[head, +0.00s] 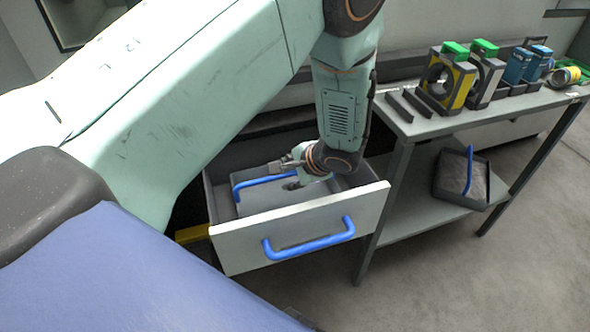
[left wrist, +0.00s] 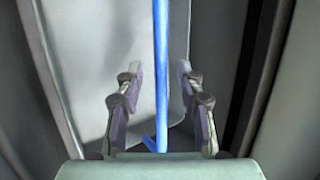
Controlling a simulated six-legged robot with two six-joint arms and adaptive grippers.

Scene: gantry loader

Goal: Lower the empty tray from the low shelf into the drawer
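The pulled-out drawer (head: 375,203) has a white front with a blue handle (head: 310,245). A light grey tray (head: 254,206) with a blue bar handle (head: 255,183) sits inside it; the part I see looks empty. My left gripper (head: 287,173) is low over this tray at its handle. In the left wrist view the gripper (left wrist: 161,80) is open, with one finger on each side of the blue bar (left wrist: 160,40) and gaps between. My arm hides part of the tray and drawer. My right gripper is out of view.
Another tray (head: 438,190), dark-rimmed with a blue handle and grey speckled inside, stands on the bench's low shelf (head: 405,215). The bench top (head: 405,118) holds several parts, including a yellow block (head: 458,88). Open floor lies in front.

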